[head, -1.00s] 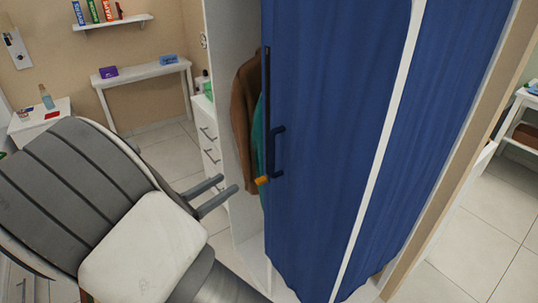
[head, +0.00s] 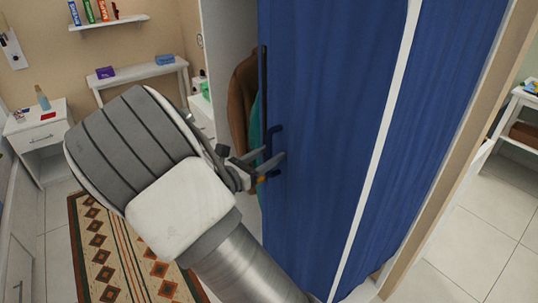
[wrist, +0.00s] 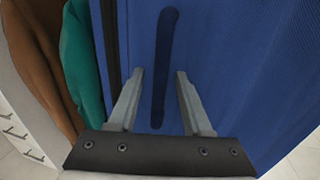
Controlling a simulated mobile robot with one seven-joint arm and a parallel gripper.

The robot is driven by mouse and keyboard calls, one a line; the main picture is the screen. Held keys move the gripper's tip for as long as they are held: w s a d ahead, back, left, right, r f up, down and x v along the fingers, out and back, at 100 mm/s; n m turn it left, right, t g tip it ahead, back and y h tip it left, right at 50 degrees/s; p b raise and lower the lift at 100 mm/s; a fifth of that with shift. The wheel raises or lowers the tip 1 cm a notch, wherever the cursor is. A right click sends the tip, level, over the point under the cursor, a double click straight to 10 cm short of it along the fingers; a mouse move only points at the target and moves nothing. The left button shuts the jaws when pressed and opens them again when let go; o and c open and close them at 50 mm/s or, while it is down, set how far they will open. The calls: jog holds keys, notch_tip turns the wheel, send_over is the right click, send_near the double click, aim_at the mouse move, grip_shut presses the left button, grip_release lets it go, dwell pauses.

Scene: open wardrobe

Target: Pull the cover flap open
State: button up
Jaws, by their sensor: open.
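The cover flap (head: 325,120) is a dark blue cloth hanging over the front of the wardrobe. Its left edge stands a little away from the opening. A dark blue handle is on the flap near that edge; it shows in the wrist view (wrist: 163,65) as an upright bar. My gripper (head: 273,161) is open at the handle in the head view. In the wrist view its two grey fingers (wrist: 159,78) lie on either side of the handle's lower part, with gaps on both sides. A small orange piece (head: 262,179) shows just below the fingers.
A brown garment (head: 240,100) and a teal garment (wrist: 80,55) hang inside, left of the flap. A white drawer unit (head: 202,115) and a white side table (head: 42,130) stand at the left. A patterned rug (head: 108,245) lies on the tiled floor.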

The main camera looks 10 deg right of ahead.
grip_shut()
dwell(1.4)
